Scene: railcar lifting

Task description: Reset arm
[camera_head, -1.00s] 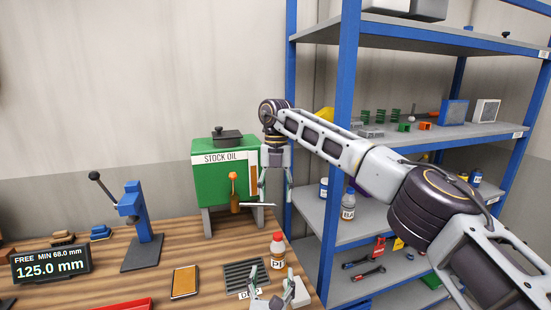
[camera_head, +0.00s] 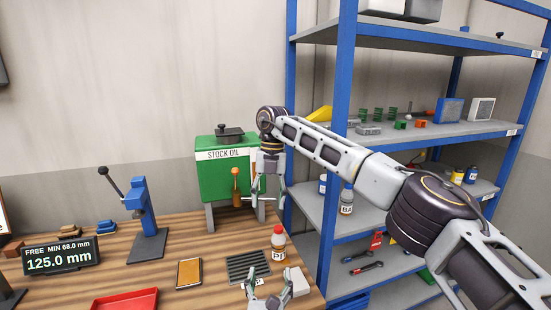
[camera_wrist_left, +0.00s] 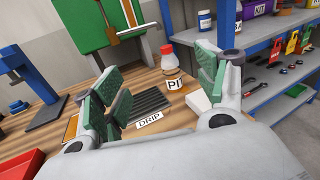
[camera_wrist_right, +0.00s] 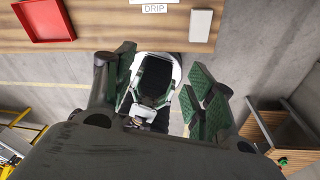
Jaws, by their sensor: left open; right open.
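My left gripper (camera_head: 270,298) is open and empty at the front edge of the bench, close to the drip grate (camera_head: 247,266). In the left wrist view, its spread green-padded fingers (camera_wrist_left: 165,95) frame the grate and a red-capped bottle (camera_wrist_left: 170,62) beyond them, touching neither. My right gripper (camera_head: 268,203) hangs pointing down in front of the right side of the green stock oil tank (camera_head: 215,175) in the head view. In the right wrist view, its fingers (camera_wrist_right: 160,105) are apart. I cannot tell what the dark shape between them is.
A blue shelf rack (camera_head: 343,130) with parts and bottles stands at the right. On the bench are a blue lever press (camera_head: 145,215), a display (camera_head: 60,257) reading 125.0 mm, a brown pad (camera_head: 189,273), a red tray (camera_head: 125,300) and a white block (camera_head: 298,283).

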